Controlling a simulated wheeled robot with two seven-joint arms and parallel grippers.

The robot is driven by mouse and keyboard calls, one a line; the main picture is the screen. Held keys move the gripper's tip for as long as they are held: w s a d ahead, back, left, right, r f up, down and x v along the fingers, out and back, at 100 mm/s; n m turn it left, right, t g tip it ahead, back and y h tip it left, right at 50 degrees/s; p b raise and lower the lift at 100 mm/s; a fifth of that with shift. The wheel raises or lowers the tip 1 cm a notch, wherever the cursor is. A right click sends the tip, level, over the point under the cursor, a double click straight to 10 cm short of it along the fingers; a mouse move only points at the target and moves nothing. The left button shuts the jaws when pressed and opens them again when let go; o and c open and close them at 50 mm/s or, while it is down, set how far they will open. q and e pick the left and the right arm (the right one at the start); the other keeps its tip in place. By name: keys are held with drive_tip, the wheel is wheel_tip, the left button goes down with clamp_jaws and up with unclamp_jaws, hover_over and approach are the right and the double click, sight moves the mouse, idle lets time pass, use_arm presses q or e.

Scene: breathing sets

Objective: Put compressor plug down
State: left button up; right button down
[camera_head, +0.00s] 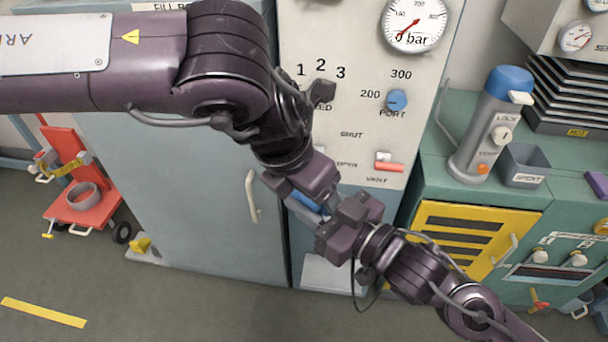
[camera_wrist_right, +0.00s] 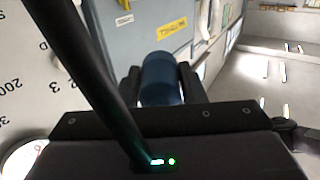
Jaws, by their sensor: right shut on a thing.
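A blue cylindrical piece, which looks like the compressor plug (camera_wrist_right: 162,78), sits between the two dark fingers of my right gripper (camera_wrist_right: 160,88) in the right wrist view. In the head view my right gripper (camera_head: 322,212) is in front of the panel's lower edge, shut on this piece. Only a small blue part of the plug (camera_head: 307,202) shows there, the rest hidden by the grippers. My left gripper (camera_head: 304,184) is right beside the right one, up and left of it; its fingertips are hidden, and I cannot tell whether they touch the plug.
A control panel (camera_head: 348,130) with a gauge (camera_head: 414,22), blue knob (camera_head: 397,100) and red-handled valve (camera_head: 388,166) stands behind the arms. A grey bottle (camera_head: 488,125) and small bin (camera_head: 523,166) stand on the green bench at right. A red trolley (camera_head: 85,190) stands at left.

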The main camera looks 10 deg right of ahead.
use_arm(q)
drive_tip(key=shift+f, duration=0.1)
drive_tip(key=c, duration=0.6)
use_arm(e)
drive_tip(key=c, duration=2.2)
unclamp_jaws()
use_arm(q)
drive_tip(key=shift+c, duration=0.8)
use_arm(e)
drive_tip(key=c, duration=0.8)
unclamp_jaws()
drive_tip(key=shift+c, duration=0.2)
